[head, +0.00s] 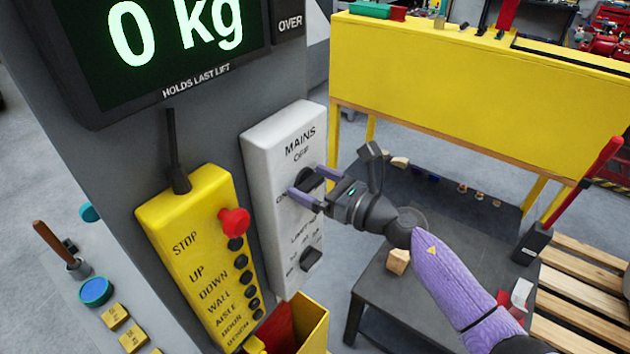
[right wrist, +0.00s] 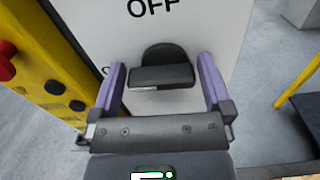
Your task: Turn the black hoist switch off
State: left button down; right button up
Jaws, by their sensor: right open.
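The black hoist switch (head: 306,177) is on the white panel (head: 262,152) marked MAINS, below the word OFF and near ON at its left. In the right wrist view the switch (right wrist: 162,70) has a round back and a thick bar lying level across it, below the word OFF. My right gripper (head: 305,184) is open, with its two purple fingers (right wrist: 163,82) on either side of the switch. Gaps show between the fingers and the bar in the wrist view. In the head view the gripper hides part of the switch. My left gripper is out of view.
A second black knob (head: 311,259) is lower on the white panel. A yellow pendant (head: 190,250) with a red stop button (head: 234,221) hangs to the left. A display (head: 170,40) reads 0 kg above. A dark table (head: 400,300) stands to the right.

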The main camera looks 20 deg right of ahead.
jog(key=shift+c, duration=0.3)
jog(key=c, duration=0.9)
jog(key=m+p, duration=0.1)
jog(key=m, duration=0.2)
jog(key=shift+d+r+m, duration=0.1)
jog(key=shift+r+m, duration=0.05)
jog(key=shift+m, duration=0.25)
jog(key=m+p, duration=0.1)
jog(key=m, duration=0.3)
jog(key=shift+w+d+m+p, duration=0.15)
jog(key=shift+m+p, duration=0.15)
jog(key=shift+p, duration=0.1)
jog(key=m+p, duration=0.1)
jog(key=m, duration=0.3)
jog(key=shift+w+d, duration=0.1)
jog(key=shift+d+f+m+p, duration=0.15)
jog(key=shift+m+p, duration=0.2)
jog(key=shift+m, duration=0.85)
jog(key=shift+a+f+m+p, duration=0.1)
jog(key=shift+m+p, duration=0.2)
jog(key=shift+m, duration=0.9)
